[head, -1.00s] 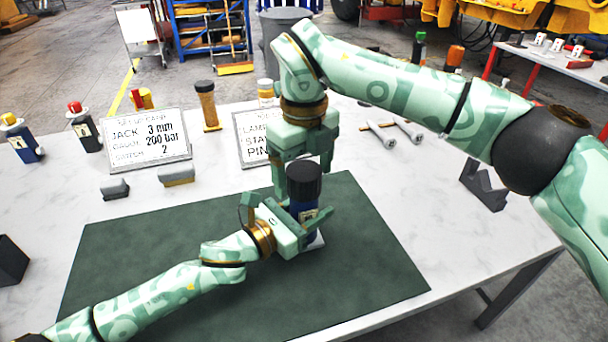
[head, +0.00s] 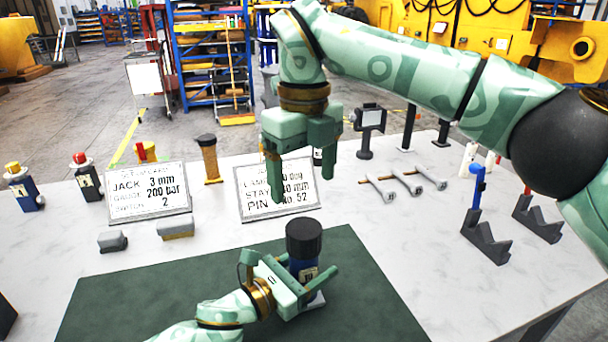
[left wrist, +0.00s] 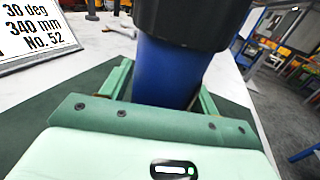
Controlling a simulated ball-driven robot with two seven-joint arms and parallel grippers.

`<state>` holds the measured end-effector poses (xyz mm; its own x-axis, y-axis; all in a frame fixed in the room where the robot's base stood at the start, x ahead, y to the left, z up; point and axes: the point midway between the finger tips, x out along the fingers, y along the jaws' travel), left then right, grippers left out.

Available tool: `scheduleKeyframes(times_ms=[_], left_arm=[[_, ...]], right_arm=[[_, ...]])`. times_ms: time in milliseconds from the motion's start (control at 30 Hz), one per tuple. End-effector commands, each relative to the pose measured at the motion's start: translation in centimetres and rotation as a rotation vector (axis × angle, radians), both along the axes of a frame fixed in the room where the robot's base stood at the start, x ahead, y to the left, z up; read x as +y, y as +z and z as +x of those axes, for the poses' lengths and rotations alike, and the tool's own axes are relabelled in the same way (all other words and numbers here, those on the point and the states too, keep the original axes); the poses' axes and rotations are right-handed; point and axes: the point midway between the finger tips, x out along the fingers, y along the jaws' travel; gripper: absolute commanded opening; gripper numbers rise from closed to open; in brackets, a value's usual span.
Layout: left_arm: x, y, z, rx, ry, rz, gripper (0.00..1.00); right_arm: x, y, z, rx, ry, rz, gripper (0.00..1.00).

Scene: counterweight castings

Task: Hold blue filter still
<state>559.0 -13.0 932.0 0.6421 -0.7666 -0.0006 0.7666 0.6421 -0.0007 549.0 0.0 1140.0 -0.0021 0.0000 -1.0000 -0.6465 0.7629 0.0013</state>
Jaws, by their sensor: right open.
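The blue filter (head: 298,267), with a wide black cap (head: 304,237), stands upright over the green mat (head: 365,295). My left gripper (head: 312,272) reaches it from the lower left, with a finger on each side of its blue body, and appears shut on it. In the left wrist view the blue body (left wrist: 165,75) sits between the two fingers (left wrist: 163,90), with the black cap above. The filter's base is mostly hidden. My right gripper (head: 303,185) is open and empty, pointing down above and behind the cap, clear of it.
Two sign boards (head: 148,190) (head: 278,188) stand behind the mat. Grey blocks (head: 112,241), rods (head: 405,182) and dark V-shaped stands (head: 485,238) lie around. The mat's right part is clear.

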Motion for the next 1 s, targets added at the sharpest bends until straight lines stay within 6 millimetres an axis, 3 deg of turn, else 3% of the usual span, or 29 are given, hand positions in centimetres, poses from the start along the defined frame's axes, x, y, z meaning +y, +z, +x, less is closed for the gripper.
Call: scheduleKeyframes(times_ms=[333,467,1000], left_arm=[[0.1,0.0,-0.1,0.000,0.000,0.000,0.71],[1.1,0.1,-0.8,0.001,0.001,0.001,0.71],[10.3,-0.1,-8.6,0.003,0.001,0.001,0.71]], right_arm=[[0.0,0.1,0.0,-0.001,0.000,0.000,0.81],[0.0,0.6,-0.1,-0.004,0.000,0.000,0.81],[0.0,2.8,-0.6,-0.018,0.000,0.000,0.81]])
